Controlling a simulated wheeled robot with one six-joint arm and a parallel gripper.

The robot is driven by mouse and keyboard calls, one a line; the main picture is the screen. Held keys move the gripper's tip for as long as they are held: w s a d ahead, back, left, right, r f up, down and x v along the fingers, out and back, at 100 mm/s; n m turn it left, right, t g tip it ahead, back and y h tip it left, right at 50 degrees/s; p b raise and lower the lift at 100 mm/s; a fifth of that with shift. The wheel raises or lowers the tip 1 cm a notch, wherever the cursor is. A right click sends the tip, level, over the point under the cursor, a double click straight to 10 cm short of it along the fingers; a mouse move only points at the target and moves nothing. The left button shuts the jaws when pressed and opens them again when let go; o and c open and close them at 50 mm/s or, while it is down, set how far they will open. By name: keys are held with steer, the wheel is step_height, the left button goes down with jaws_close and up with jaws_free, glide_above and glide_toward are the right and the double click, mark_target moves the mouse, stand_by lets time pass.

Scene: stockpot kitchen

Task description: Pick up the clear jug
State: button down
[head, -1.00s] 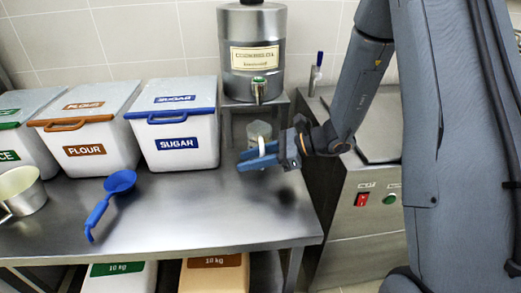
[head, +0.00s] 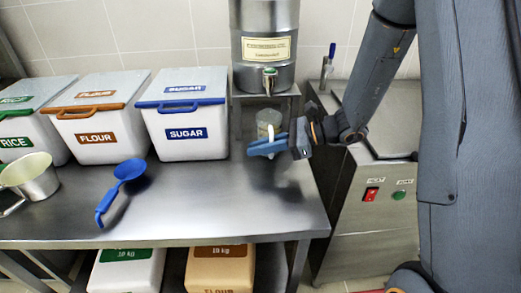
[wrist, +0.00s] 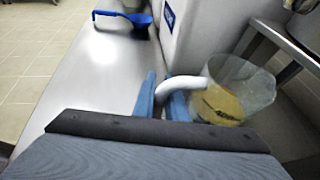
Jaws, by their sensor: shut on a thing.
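The clear jug (head: 268,122) stands below the tap of the steel dispenser in the head view, at the back right of the steel table. In the wrist view the clear jug (wrist: 238,88) is see-through, with a yellow-brown patch low in it and a white handle (wrist: 180,86) toward me. My gripper (head: 268,147) has blue fingers and is shut on the handle. In the wrist view my gripper (wrist: 163,98) has a finger on each side of the handle. The fingers hide the jug's lower part in the head view, so I cannot tell whether its base touches the table.
The dispenser (head: 265,45) on its stand (head: 294,105) is close above and behind the jug. The sugar bin (head: 186,115) is to the left. A blue scoop (head: 128,172) and a metal pot (head: 30,177) lie further left. The table's front middle (head: 200,205) is clear.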

steer(key=s+a+r+p, duration=0.1)
steer(key=s+a, duration=0.3)
steer(key=s, duration=0.3)
steer(key=s+a+r+p, duration=0.1)
steer(key=s+a+p, duration=0.1)
steer(key=s+a, duration=0.3)
steer(key=s, duration=0.3)
steer(key=shift+s+r, duration=0.2)
steer(key=shift+r, duration=0.05)
stand_by(0.9)
